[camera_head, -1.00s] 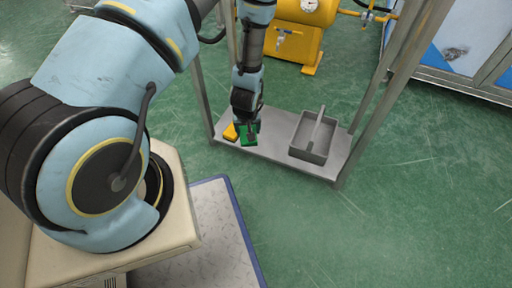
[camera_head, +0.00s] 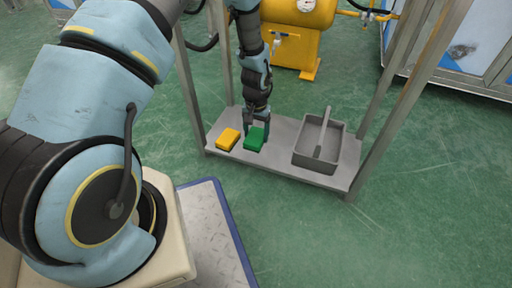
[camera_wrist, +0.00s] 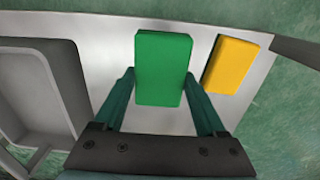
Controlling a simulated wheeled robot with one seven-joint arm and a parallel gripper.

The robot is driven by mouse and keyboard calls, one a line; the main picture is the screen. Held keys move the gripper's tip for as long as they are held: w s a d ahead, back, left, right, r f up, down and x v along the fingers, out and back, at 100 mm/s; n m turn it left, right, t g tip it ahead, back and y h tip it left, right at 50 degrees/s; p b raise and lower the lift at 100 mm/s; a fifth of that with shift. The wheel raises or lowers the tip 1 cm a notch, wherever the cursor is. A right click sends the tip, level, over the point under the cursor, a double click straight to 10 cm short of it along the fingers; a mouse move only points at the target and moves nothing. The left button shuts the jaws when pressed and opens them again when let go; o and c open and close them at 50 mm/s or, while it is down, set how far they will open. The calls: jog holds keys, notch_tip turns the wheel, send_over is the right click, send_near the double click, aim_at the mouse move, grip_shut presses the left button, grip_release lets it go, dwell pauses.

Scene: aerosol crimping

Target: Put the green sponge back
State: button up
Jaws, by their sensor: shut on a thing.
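The green sponge (camera_head: 255,139) is at the low metal shelf (camera_head: 283,168), between the yellow sponge and the grey bin in the head view. My gripper (camera_head: 256,130) reaches down from above and is shut on it. In the wrist view the green sponge (camera_wrist: 162,68) sits between the two fingers (camera_wrist: 163,88), which press on its sides. I cannot tell whether its underside touches the shelf. The fingertips are partly hidden by the sponge in the head view.
A yellow sponge (camera_head: 228,139) lies just left of the green one. A grey bin (camera_head: 317,143) with a handle stands on the shelf's right part. Metal posts (camera_head: 405,90) rise at the shelf's corners. A yellow tank (camera_head: 292,40) stands behind.

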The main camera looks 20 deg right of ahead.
aim_at(256, 143)
notch_tip(256, 143, down, 5)
jog(key=shift+f+b, duration=0.1)
jog(key=shift+b, duration=1.15)
jog(key=o, duration=1.3)
jog(key=shift+c, duration=0.2)
notch_tip(256, 143, up, 12)
jog(key=p, duration=0.6)
jog(key=shift+p, duration=0.3)
